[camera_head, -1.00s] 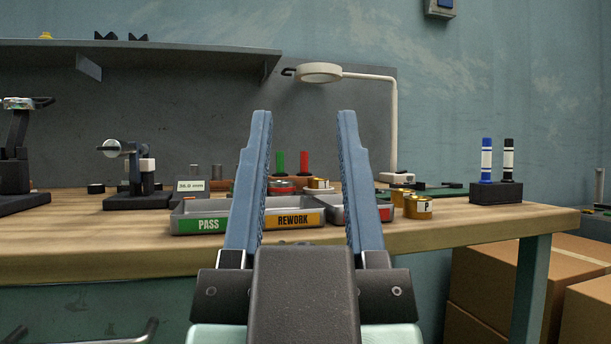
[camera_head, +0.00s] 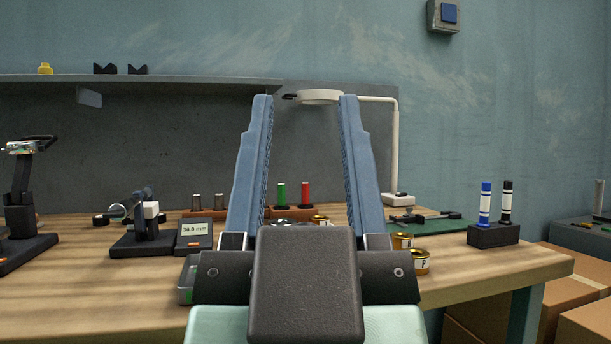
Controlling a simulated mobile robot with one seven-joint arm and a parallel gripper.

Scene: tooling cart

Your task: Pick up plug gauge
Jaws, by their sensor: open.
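A green-handled gauge (camera_head: 282,194) and a red-handled gauge (camera_head: 306,194) stand upright in a brown rack (camera_head: 258,213) at the back of the bench. I cannot tell which of these is meant by plug gauge. Two grey metal cylinders (camera_head: 208,202) also stand at the left end of the rack. My gripper (camera_head: 305,98) is open and empty, its fingers pointing up. In the picture the gauges show between the two fingers, farther away on the bench.
A display box (camera_head: 194,235) and a dark measuring stand (camera_head: 140,240) are at left. Brass rings (camera_head: 416,263), a green mat (camera_head: 430,227) and a marker holder (camera_head: 493,235) are at right. A lamp (camera_head: 394,150) stands behind. My gripper hides most of a tray (camera_head: 186,282).

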